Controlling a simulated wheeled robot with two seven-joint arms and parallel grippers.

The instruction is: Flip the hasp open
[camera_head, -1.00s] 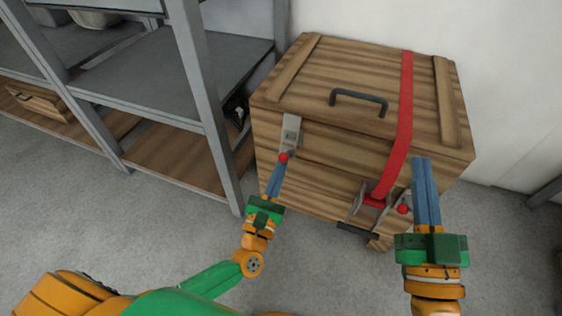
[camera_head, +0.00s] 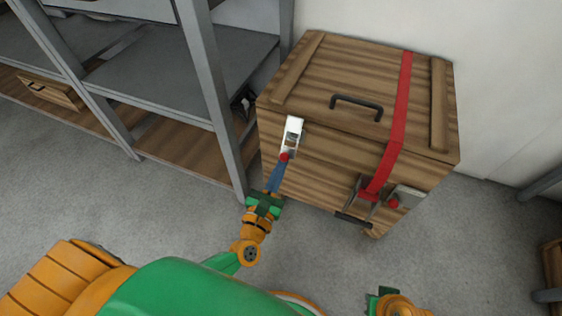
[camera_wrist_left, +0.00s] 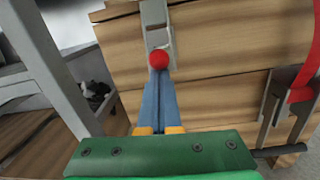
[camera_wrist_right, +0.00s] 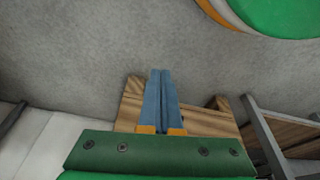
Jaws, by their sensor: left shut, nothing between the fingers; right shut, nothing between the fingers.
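The wooden crate (camera_head: 330,150) has a pale metal hasp (camera_head: 293,130) with a red knob (camera_head: 284,157) at the left of its front. The strap looks tilted out from the grey plate behind it; how far is hard to tell. My left gripper (camera_head: 281,165) is shut, its blue fingertips at the knob from below. The left wrist view shows the fingertips (camera_wrist_left: 160,76) just under the knob (camera_wrist_left: 159,59), with nothing between them. My right gripper, shut and empty (camera_wrist_right: 160,72), points over the floor away from the hasp; only its wrist shows low in the head view.
A red strap (camera_head: 398,110) with a metal buckle (camera_head: 366,198) crosses the crate's lid and front. Another grey plate with a red knob (camera_head: 393,203) is at the right. A grey shelf rack (camera_head: 215,95) stands close left of the crate. The floor in front is clear.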

